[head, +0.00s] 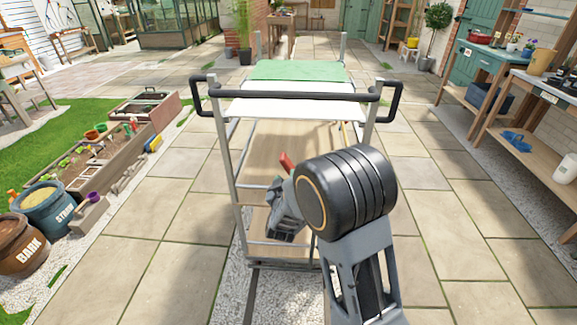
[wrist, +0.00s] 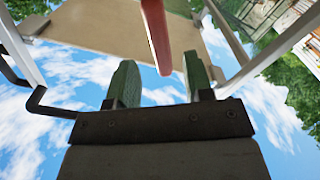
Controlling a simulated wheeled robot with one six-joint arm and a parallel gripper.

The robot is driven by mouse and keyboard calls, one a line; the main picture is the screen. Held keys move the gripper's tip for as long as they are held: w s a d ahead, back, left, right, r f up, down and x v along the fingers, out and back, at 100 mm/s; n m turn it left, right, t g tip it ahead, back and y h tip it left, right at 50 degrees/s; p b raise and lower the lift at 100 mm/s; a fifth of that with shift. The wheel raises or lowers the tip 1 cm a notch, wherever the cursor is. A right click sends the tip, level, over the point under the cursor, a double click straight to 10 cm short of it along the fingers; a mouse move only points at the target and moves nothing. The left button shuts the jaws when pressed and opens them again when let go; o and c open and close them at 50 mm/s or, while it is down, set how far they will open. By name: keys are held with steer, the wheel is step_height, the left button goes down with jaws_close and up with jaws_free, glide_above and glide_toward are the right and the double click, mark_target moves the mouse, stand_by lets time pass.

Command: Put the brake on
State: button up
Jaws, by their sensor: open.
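The cart (head: 233,170) stands in front of me, with a black push handle (head: 300,96) across its near end. A red lever (head: 286,162), seemingly the brake, shows below the top of the cart, just above my gripper (head: 281,190). In the wrist view the red lever (wrist: 156,35) hangs down from the upper edge, its tip in the gap between the two green finger pads of my gripper (wrist: 161,78). The fingers are apart, with space on both sides of the lever. I cannot tell its depth between them. My arm hides part of the cart's lower right side.
A green mat (head: 298,70) lies on the cart top. Planter boxes (head: 90,160) and barrels (head: 47,205) stand at left. Workbenches (head: 540,100) stand at right. The paving (head: 450,220) right of the cart is clear. Cart posts (wrist: 225,30) flank my gripper in the wrist view.

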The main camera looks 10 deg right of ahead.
mark_target(289, 164)
steer(key=x, duration=0.7)
steer(key=shift+w, duration=0.15)
jaws_close()
stand_by(0.3)
